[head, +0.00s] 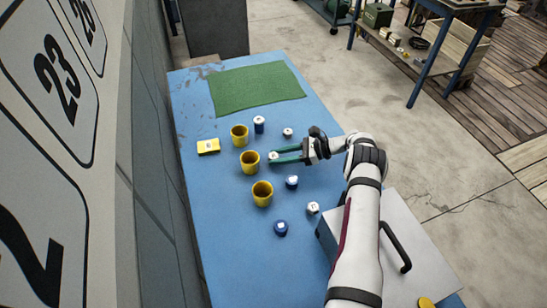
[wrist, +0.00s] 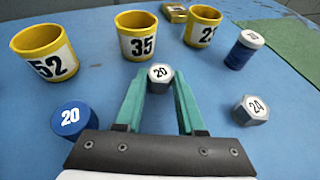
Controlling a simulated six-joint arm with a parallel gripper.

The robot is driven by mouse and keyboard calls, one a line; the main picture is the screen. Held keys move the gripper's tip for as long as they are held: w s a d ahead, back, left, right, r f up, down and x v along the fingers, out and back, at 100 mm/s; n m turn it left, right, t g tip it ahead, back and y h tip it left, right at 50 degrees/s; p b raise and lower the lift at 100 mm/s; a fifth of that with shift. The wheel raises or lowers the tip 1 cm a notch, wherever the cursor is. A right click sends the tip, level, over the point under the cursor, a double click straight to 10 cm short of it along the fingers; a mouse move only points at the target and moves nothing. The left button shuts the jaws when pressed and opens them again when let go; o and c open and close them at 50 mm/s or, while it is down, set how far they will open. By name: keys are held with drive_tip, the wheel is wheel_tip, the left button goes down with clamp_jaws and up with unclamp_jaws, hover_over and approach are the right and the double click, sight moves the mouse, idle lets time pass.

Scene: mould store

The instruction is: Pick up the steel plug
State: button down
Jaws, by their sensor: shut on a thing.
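A small steel-grey plug with a white top marked 20 (wrist: 160,74) is between the fingertips of my gripper (wrist: 158,84). In the head view the plug (head: 273,156) shows at the ends of the green fingers of my gripper (head: 275,156). The fingers are shut on its sides. I cannot tell whether it touches the table or is slightly above it. Another grey plug, marked 24 (wrist: 251,111), stands apart to the right in the wrist view. A further grey one (head: 313,208) stands near the grey box in the head view.
Three yellow cups stand close by: one marked 52 (wrist: 43,54), one marked 35 (wrist: 136,36), and a third (wrist: 202,26). Blue plugs (head: 292,182) (head: 281,229) and a blue-and-white one (head: 259,126) stand around. A yellow box (head: 208,146) and green mat (head: 255,90) lie beyond.

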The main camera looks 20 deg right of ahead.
idle(0.3)
wheel_tip(320, 180, up, 4)
drive_tip(key=shift+r, duration=0.15)
drive_tip(key=s+d+r, duration=0.7)
drive_tip(key=s+d, duration=0.1)
drive_tip(key=s+a+r+m+t+h, duration=0.1)
drive_tip(key=s+a+r, duration=0.1)
drive_tip(key=a+r, duration=0.8)
drive_tip(key=s+a+r+m+t, duration=0.1)
drive_tip(key=s+a+r, duration=0.2)
drive_tip(key=a+r, duration=0.75)
wheel_tip(320, 180, up, 9)
drive_tip(key=w+m+t+h, duration=0.1)
drive_tip(key=m+t+h, duration=0.4)
drive_tip(key=m+h, duration=0.2)
drive_tip(key=shift+w+d, duration=0.25)
drive_tip(key=shift+w, duration=0.1)
